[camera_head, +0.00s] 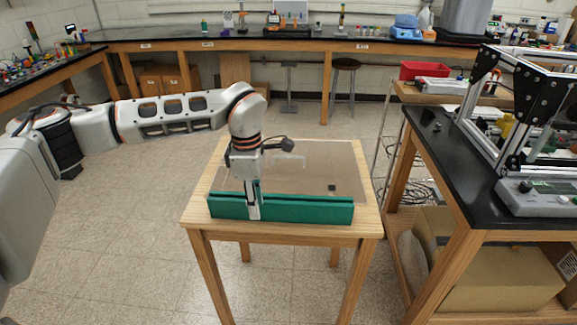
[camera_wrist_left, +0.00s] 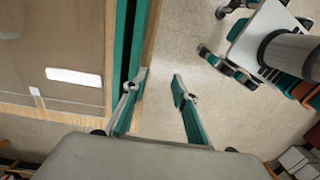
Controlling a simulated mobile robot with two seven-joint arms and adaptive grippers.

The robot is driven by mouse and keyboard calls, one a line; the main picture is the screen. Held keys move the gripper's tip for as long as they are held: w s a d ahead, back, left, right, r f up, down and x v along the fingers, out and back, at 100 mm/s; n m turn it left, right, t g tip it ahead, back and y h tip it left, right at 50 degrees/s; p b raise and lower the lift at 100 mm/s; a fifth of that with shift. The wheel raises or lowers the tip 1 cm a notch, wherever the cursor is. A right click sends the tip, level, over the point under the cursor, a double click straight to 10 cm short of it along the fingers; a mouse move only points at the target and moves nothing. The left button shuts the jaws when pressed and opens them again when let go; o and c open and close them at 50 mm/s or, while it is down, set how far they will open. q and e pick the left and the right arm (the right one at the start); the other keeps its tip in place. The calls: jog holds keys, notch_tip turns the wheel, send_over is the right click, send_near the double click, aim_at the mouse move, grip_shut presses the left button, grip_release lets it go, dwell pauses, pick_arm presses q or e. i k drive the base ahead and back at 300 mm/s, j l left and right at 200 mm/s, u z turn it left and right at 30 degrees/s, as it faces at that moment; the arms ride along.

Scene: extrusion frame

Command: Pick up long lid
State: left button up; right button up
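My left gripper (camera_head: 253,207) points down at the left part of the green bar. In the left wrist view the gripper (camera_wrist_left: 161,82) has its fingers apart, with floor showing between them. One finger is beside or against the green bar (camera_wrist_left: 125,45); contact is unclear. My right gripper is not in view.
A small dark block (camera_head: 332,188) sits on the panel's right part. A black-topped bench (camera_head: 450,170) with an extrusion frame (camera_head: 493,100) stands close on the right. A stool (camera_head: 345,80) and a long bench are behind. Floor left of the table is clear.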

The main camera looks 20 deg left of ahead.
aim_at(323, 167)
jog(key=i, duration=1)
